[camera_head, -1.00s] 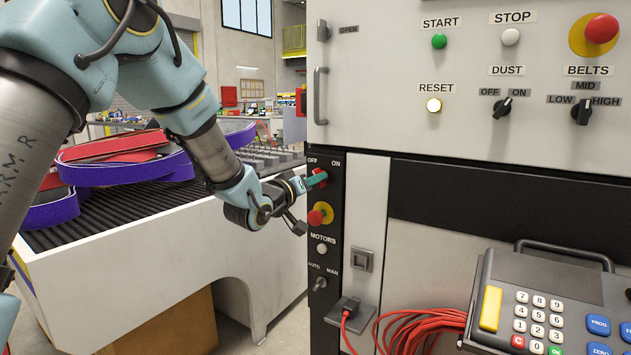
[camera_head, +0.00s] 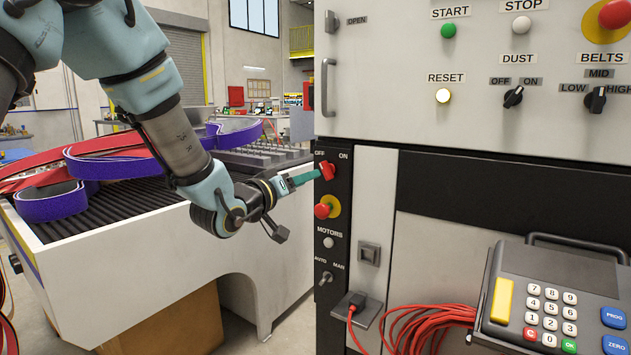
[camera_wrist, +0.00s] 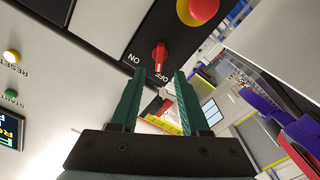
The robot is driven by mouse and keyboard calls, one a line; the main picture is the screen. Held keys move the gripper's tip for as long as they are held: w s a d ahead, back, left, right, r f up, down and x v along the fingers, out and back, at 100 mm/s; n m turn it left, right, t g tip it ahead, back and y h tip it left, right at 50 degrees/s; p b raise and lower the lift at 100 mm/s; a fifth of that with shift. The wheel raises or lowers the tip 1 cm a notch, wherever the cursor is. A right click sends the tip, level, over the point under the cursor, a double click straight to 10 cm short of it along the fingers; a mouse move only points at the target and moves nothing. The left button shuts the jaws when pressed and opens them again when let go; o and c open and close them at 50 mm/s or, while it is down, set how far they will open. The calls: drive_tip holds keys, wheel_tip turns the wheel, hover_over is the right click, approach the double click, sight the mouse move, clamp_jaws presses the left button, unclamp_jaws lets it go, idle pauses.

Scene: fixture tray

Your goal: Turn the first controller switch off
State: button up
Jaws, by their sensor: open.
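The red rotary switch (camera_head: 327,172) sits at the top of the narrow black panel, below the OFF and ON labels. It also shows in the wrist view (camera_wrist: 160,57), just beyond my fingertips. The tips look clear of the knob, though the exact gap is hard to tell.
A red emergency button (camera_head: 322,211) on a yellow base sits just below the switch. A MOTORS button (camera_head: 328,243) and an AUTO/MAN toggle (camera_head: 326,277) are lower. A keypad pendant (camera_head: 560,300) and a red cable (camera_head: 425,325) are at right. A conveyor with purple belts (camera_head: 110,165) stands left.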

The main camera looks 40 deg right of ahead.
drive_tip(key=shift+v, duration=1.4)
